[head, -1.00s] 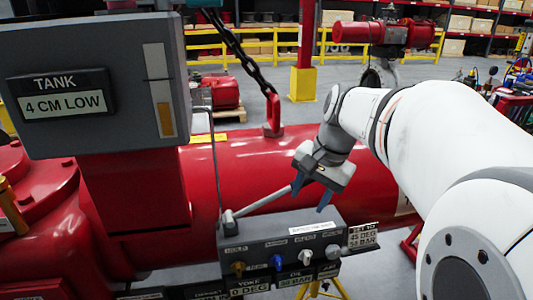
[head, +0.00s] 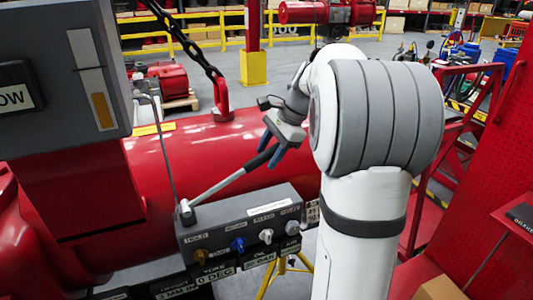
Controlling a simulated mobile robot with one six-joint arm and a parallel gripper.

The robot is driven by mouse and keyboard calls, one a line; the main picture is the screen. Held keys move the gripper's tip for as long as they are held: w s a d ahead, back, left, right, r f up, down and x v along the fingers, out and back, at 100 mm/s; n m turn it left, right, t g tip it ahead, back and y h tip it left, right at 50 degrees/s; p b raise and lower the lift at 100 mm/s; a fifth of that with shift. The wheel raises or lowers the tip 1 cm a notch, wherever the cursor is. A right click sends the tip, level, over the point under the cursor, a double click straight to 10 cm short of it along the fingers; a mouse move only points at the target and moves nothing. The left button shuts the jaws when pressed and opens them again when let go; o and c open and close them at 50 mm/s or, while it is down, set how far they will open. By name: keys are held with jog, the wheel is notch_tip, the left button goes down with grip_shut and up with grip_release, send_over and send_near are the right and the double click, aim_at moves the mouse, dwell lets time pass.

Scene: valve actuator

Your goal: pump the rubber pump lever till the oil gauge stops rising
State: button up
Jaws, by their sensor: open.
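The pump lever (head: 217,185) is a grey rod with a dark rubber grip (head: 260,159). It slants up to the right from its pivot on the grey valve block (head: 240,222). My gripper (head: 272,149) is at the grip end, its blue fingers open around or beside the grip; contact is unclear. The oil gauge (head: 101,110) is a tall window on the grey tank box (head: 60,125), with an amber column in its lower part, below a mark. The tank display (head: 18,97) is cut by the left picture edge; only "OW" is legible.
Several coloured knobs, including a blue knob (head: 238,244), line the block's front above label plates. A red cylinder (head: 215,150) lies behind the lever. A dark chain (head: 185,40) hangs to a red lug (head: 221,105). A red railing and panel stand at right.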

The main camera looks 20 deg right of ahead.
jog(key=shift+a+f, duration=0.15)
jog(key=shift+f, duration=0.2)
jog(key=shift+c, duration=0.6)
grip_shut()
